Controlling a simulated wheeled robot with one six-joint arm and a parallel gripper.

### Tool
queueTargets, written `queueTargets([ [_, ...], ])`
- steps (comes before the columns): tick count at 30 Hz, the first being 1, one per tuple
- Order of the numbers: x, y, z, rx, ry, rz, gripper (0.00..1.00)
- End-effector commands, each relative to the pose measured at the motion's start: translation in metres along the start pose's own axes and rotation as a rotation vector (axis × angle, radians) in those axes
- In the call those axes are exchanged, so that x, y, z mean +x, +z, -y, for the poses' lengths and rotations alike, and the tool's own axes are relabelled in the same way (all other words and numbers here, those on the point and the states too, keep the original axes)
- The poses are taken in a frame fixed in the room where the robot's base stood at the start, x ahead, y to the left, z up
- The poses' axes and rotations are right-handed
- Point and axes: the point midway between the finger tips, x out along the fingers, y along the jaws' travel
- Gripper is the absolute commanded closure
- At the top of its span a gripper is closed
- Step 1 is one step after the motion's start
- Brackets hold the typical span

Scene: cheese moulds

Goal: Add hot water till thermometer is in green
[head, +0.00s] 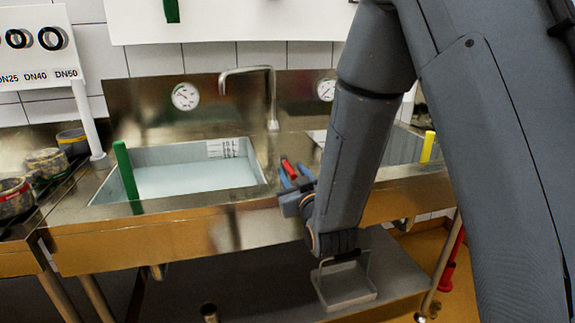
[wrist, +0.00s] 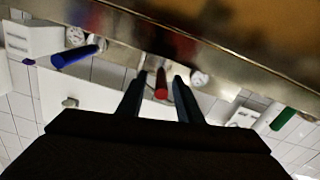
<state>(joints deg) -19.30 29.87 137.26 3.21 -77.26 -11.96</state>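A round thermometer dial (head: 185,96) is on the steel back panel above the left basin (head: 200,196), which holds pale liquid. Its needle and any green zone are too small to read. A steel tap (head: 271,95) stands between the basins. My gripper (head: 293,178) is at the front edge of the sink by a red handle (head: 287,166). In the wrist view, the red handle (wrist: 161,85) shows between the two fingers of my gripper (wrist: 158,88), with gaps on both sides. The gripper looks open.
A green post (head: 127,172) stands at the left basin's front and a yellow post (head: 428,146) at the right. A blue handle (wrist: 77,55) shows in the wrist view. Moulds (head: 45,161) sit at left. A metal pan (head: 345,284) is on the lower shelf.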

Motion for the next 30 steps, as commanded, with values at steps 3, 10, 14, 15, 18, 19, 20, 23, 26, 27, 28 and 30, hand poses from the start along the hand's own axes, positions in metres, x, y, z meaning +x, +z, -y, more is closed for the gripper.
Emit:
queueTargets([
  [3,0.019,-0.001,0.001,0.0,-0.002,-0.001,0.68],
  [10,0.049,0.0,0.001,0.0,-0.001,0.001,0.68],
  [14,0.056,0.0,0.0,0.0,0.0,0.001,0.68],
  [15,0.057,0.0,-0.001,0.0,0.0,0.002,0.68],
  [18,0.058,0.001,-0.001,0.0,0.002,0.002,0.68],
  [19,0.058,0.001,-0.002,0.0,0.002,0.002,0.68],
  [20,0.058,0.001,-0.002,0.0,0.002,0.002,0.68],
  [23,0.058,0.001,-0.002,0.0,0.002,0.002,0.71],
  [26,0.058,0.001,-0.002,0.0,0.002,0.002,0.88],
  [27,0.058,0.001,-0.002,0.0,0.002,0.002,0.94],
  [28,0.058,0.001,-0.002,0.0,0.002,0.002,1.0],
  [30,0.058,0.001,-0.002,0.0,0.002,0.002,1.0],
])
